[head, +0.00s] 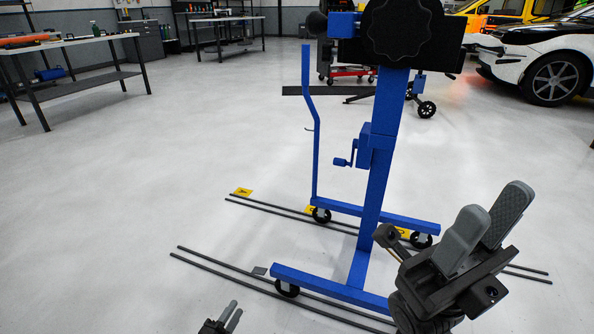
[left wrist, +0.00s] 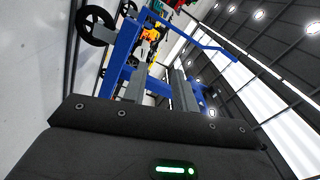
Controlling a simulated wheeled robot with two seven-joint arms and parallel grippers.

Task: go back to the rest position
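My left gripper (head: 232,312) shows only as a small dark part with two grey fingers at the bottom edge of the head view. In the left wrist view its grey fingers (left wrist: 160,88) stand apart with nothing held between them. My right gripper (head: 500,198) is at the lower right of the head view, its two grey fingers pointing up and apart, with nothing between them. It appears in front of the right side of the blue wheeled stand (head: 378,170).
The blue stand, on black wheels, carries a black part (head: 400,30) on top. Dark rails (head: 215,262) and yellow markers (head: 241,192) lie on the floor. A workbench (head: 75,60) stands at the left, a car (head: 545,60) at the far right. Floor at the left is clear.

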